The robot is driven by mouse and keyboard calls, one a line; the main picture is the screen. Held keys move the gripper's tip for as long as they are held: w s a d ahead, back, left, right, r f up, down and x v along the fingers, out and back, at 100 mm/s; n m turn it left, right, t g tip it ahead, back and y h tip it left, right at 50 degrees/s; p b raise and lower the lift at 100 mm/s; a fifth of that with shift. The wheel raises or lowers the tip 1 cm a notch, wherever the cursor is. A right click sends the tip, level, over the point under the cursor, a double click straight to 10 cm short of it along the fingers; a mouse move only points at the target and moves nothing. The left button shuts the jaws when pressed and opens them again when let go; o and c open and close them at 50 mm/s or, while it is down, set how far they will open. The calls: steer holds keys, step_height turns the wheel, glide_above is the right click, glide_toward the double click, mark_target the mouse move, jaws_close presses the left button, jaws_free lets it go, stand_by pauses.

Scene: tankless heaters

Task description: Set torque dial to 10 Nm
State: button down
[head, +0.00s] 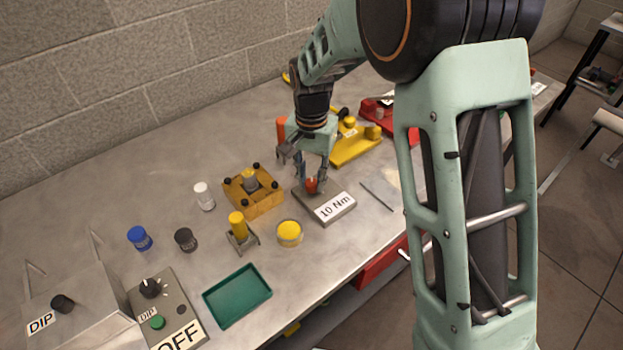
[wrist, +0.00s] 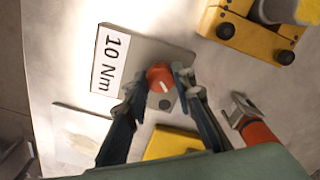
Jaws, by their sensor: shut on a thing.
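The torque dial is a small red knob (wrist: 160,76) with a white pointer line, on a grey metal plate (head: 338,222) with a white label (head: 334,207) reading "10 Nm". My gripper (head: 311,184) is above the plate with its fingers down around the red knob. In the wrist view my gripper (wrist: 158,82) has a fingertip on each side of the knob, and the label (wrist: 109,62) is to its left. The white line on the knob points down and slightly right in that view.
A yellow fixture block (head: 253,193) with black knobs stands left of the plate. A yellow-topped jar (head: 289,232) is close by. An orange-handled tool (wrist: 256,130) lies close to the right finger. A green tray (head: 237,296) and a control box (head: 165,310) are at front left.

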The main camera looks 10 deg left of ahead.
mark_target(312, 183)
steer(key=shift+m, duration=0.4)
steer(key=c, duration=1.6)
jaws_free()
step_height(312, 183, up, 12)
steer(key=shift+r, duration=0.1)
steer(key=shift+s, duration=0.1)
